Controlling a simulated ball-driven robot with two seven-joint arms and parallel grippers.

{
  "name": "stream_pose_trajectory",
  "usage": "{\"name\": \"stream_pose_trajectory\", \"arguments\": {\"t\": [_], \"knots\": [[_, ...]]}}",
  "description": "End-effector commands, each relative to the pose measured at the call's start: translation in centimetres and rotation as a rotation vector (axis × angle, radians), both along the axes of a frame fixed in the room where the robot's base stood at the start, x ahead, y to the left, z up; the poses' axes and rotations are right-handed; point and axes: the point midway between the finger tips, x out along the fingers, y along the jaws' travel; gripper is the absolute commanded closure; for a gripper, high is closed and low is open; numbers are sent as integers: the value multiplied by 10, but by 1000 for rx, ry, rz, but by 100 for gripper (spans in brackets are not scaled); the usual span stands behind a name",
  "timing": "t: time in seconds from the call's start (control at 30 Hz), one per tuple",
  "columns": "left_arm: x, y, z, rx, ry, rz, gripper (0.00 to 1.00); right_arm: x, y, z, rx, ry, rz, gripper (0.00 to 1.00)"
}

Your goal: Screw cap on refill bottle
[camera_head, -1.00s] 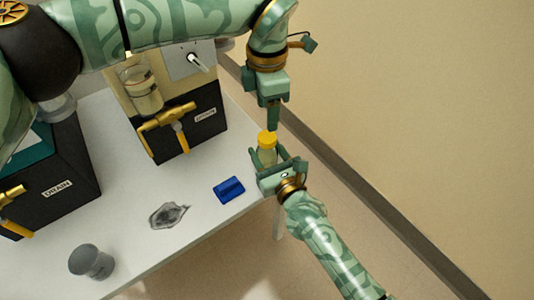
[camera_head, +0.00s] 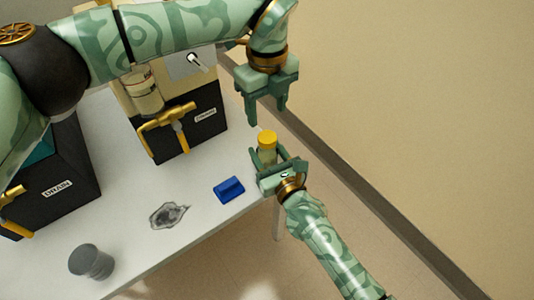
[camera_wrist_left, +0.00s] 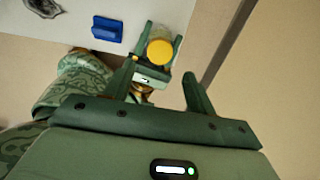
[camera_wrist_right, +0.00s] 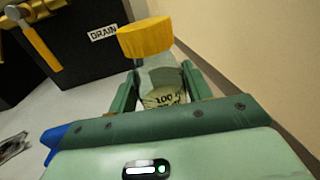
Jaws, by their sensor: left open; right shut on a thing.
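The refill bottle (camera_wrist_right: 162,82) is a clear bottle with printed markings, held upright between the fingers of my right gripper (camera_head: 279,163), which is shut on it. The yellow cap (camera_head: 267,138) sits on top of the bottle; whether it is threaded tight I cannot tell. The cap also shows in the left wrist view (camera_wrist_left: 160,51) and large in the right wrist view (camera_wrist_right: 145,38). My left gripper (camera_head: 266,117) is open and empty, above the cap and apart from it, fingers pointing down. In the left wrist view the cap lies beyond its fingertips.
A white table (camera_head: 130,213) carries a blue block (camera_head: 229,190), a dark irregular patch (camera_head: 168,215), a grey cup (camera_head: 91,262) and black drain boxes with yellow taps (camera_head: 188,132). The bottle is held near the table's right edge. A beige wall (camera_head: 420,100) stands right.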

Motion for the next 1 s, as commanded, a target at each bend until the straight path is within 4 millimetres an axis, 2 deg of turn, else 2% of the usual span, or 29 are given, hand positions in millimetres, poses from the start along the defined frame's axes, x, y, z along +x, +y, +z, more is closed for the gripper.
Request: {"name": "stream_pose_trajectory", "arguments": {"t": [0.33,0.73,1.0], "knots": [[0,0,-6,-1,1,-3,44,0,0,0,0,0,0,100],[-1,0,-63,0,3,-3,44,0,0,0,0,0,0,100],[0,0,-80,0,0,-3,44,0,0,0,0,0,0,100]]}}
